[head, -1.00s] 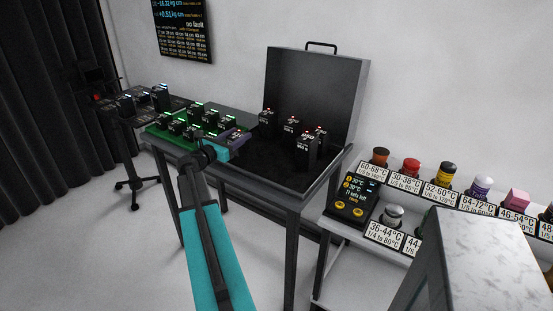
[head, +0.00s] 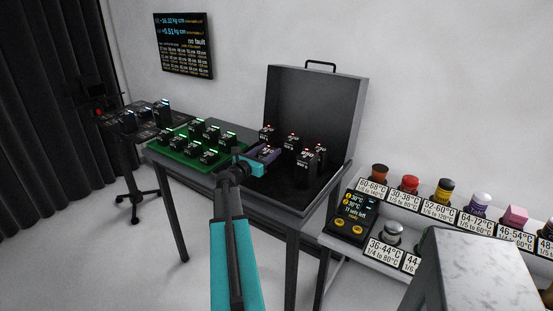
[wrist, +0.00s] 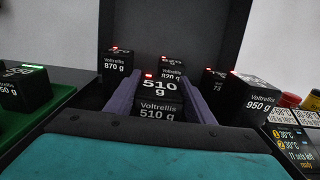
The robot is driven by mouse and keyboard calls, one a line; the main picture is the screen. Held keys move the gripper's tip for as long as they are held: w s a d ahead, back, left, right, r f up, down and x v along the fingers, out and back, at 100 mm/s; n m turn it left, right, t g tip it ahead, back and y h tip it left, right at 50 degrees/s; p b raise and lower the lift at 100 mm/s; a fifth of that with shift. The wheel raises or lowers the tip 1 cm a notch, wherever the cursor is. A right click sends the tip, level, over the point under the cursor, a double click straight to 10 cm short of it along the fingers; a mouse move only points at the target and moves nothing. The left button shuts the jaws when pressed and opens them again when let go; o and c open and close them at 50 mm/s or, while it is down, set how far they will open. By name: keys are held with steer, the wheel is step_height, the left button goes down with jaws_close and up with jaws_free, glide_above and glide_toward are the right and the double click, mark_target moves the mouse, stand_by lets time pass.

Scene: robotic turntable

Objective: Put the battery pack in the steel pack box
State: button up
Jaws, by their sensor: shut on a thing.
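My gripper (head: 266,155) is shut on a black battery pack (wrist: 158,102) marked "Voltrellis 510 g", with a red light on its top. The purple fingers stand on either side of the pack in the wrist view. In the head view the held pack (head: 266,151) is over the left front part of the open steel pack box (head: 334,172). Whether it touches the box floor cannot be told. Several other packs with red lights stand in the box, among them an 870 g pack (wrist: 116,63) and a 950 g pack (wrist: 252,92).
A green tray (head: 177,147) with several green-lit packs lies left of the box. The box's raised lid (head: 315,105) stands behind. A shelf with coloured jars and temperature labels (head: 410,185) is at the right. A wall screen (head: 183,46) hangs at the back left.

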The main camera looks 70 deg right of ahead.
mark_target(278, 158)
steer(key=shift+s+d+f, duration=0.1)
steer(key=shift+s+d, duration=0.75)
steer(key=shift+s, duration=0.25)
steer(key=shift+s, duration=0.1)
steer(key=shift+s+d+p, duration=0.4)
steer(key=shift+s, duration=0.1)
steer(key=shift+f+p, duration=0.35)
steer(key=shift+f, duration=1.45)
steer(key=shift+f, duration=0.1)
steer(key=o, duration=1.5)
steer(key=shift+w+a, duration=0.1)
steer(key=shift+a, duration=0.05)
steer(key=shift+b+v, duration=1.25)
steer(key=shift+v, duration=4.7)
